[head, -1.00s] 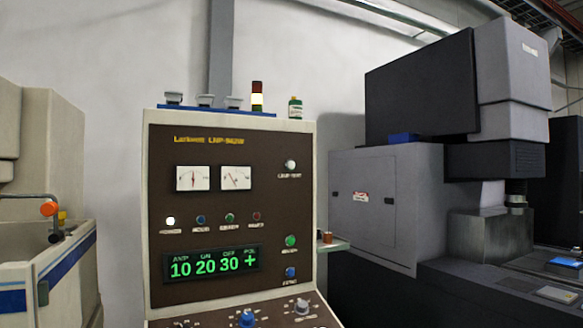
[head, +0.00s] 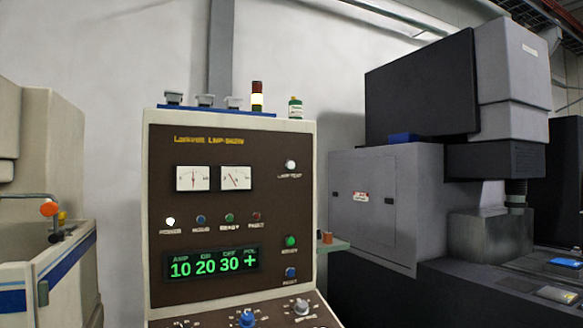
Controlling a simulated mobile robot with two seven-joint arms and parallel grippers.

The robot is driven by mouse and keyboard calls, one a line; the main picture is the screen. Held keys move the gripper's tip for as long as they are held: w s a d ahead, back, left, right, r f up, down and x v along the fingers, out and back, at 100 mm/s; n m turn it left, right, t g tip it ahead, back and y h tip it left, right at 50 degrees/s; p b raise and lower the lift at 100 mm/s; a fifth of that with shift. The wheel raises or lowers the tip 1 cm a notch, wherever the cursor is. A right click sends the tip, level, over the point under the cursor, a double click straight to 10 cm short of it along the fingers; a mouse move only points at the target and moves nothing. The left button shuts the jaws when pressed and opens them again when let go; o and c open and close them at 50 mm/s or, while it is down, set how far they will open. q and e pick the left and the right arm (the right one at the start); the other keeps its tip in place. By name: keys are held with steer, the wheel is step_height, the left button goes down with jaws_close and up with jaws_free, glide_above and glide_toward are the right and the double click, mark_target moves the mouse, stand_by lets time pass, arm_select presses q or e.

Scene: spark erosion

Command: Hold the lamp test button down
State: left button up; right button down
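The lamp test button (head: 290,165) is a round white button at the upper right of the brown control panel (head: 200,270), with a small label under it. Nothing touches it. The panel also carries two dial meters (head: 214,178), a row of small lamps with the power lamp (head: 170,221) lit white, and a green display (head: 212,264) reading 10 20 30 +. Neither of my grippers is in view.
A green button (head: 291,241) and a blue button (head: 291,272) sit below on the panel's right side. Knobs (head: 247,318) line the sloped lower desk. A large grey machine (head: 385,200) stands right.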

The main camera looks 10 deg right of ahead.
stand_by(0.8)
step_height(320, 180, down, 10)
steer(key=b, duration=0.9)
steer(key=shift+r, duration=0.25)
